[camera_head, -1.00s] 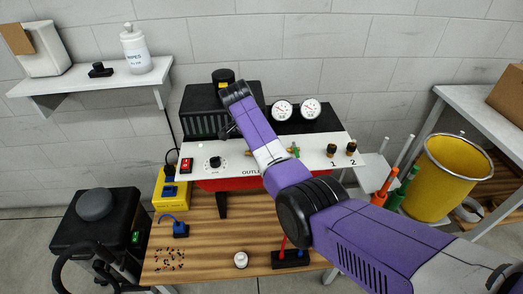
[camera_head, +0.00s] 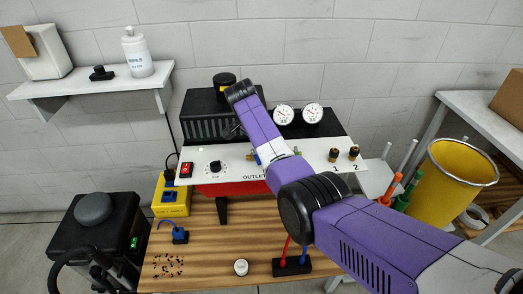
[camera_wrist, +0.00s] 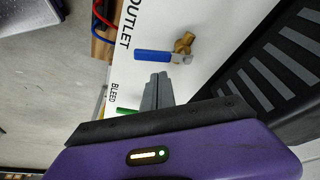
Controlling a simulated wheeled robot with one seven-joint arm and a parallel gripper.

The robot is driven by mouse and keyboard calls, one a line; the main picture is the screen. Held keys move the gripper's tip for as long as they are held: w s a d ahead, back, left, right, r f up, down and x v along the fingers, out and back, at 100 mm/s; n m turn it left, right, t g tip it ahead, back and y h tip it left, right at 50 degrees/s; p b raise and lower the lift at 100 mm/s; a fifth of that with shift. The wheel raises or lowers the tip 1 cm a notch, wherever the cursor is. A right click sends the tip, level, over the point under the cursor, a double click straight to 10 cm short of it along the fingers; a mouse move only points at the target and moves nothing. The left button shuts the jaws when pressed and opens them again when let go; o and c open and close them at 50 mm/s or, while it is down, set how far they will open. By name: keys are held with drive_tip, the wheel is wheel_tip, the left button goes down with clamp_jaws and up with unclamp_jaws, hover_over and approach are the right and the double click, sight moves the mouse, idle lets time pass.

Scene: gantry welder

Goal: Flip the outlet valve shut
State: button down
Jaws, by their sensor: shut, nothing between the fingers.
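The outlet valve has a blue lever handle (camera_wrist: 153,56) on a brass body (camera_wrist: 185,42), beside the word OUTLET on the white panel. In the wrist view the handle extends left from the body, toward the lettering. My gripper (camera_wrist: 160,78) is shut and empty. Its tips are just below the blue handle in that view, on the side toward the green bleed handle (camera_wrist: 126,111); I cannot tell whether they touch the blue handle. In the head view my arm hides much of the valve, with a bit of blue (camera_head: 257,158) showing at its left edge.
The white panel (camera_head: 225,173) also carries a red switch (camera_head: 186,170), a black knob (camera_head: 216,166) and two numbered connectors (camera_head: 344,154). Two gauges (camera_head: 299,114) stand behind it. A black ribbed housing (camera_wrist: 262,85) lies close to my gripper's right in the wrist view.

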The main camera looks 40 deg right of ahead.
drive_tip(key=d, duration=0.2)
drive_tip(key=shift+s+d+r, duration=0.3)
drive_tip(key=b+v, duration=0.1)
drive_tip(key=v, duration=0.8)
drive_tip(key=shift+w+a, duration=0.2)
drive_tip(key=shift+w, duration=0.35)
drive_tip(key=shift+r, duration=0.15)
